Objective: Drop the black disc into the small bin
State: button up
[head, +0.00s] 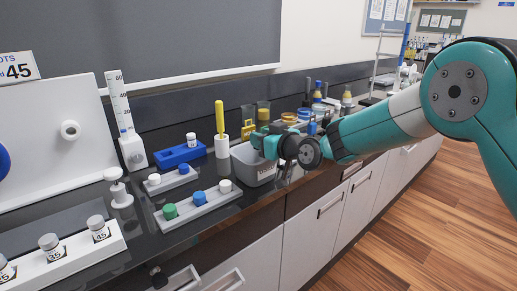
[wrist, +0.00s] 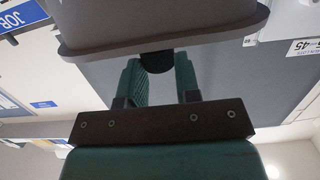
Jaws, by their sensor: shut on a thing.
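The small grey bin (head: 255,170) stands on the dark bench top, and its rim and wall show large at the top of the wrist view (wrist: 160,25). My gripper (head: 266,141) is at the bin's top, over its far right part in the head view. In the wrist view my gripper (wrist: 158,72) has its two green fingers shut on the black disc (wrist: 157,60). The disc sits between the fingertips, partly hidden by the bin's rim. In the head view I cannot make out the disc.
A white stand with a yellow-handled tool (head: 220,125) is just left of the bin. Trays with coloured caps (head: 198,203) lie in front left, and a blue rack (head: 180,154) behind them. Several bottles and jars (head: 305,115) crowd the bench behind my arm.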

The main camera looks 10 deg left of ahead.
jog(key=o, duration=1.1)
jog(key=b+v, duration=0.4)
jog(key=v, duration=1.3)
jog(key=shift+s+d+b, duration=0.15)
jog(key=shift+s+b, duration=0.05)
jog(key=shift+b, duration=0.15)
jog(key=s+d+r+m+g+h+p, duration=0.1)
jog(key=s+d+g+h+p, duration=0.1)
jog(key=s, duration=0.7)
jog(key=s+d+r+m+g+h+p, duration=0.1)
jog(key=s+d+g+h+p, duration=0.2)
jog(key=s, duration=0.7)
jog(key=s+d+r+g+h+p, duration=0.1)
jog(key=s+d+g+h+p, duration=0.1)
jog(key=s+d+g, duration=0.3)
jog(key=s+d+h, duration=0.1)
jog(key=s+d, duration=0.1)
jog(key=s, duration=0.2)
jog(key=shift+s+r+m+g+p, duration=0.2)
jog(key=shift+r+m+g+p, duration=0.1)
jog(key=shift+m+p, duration=0.1)
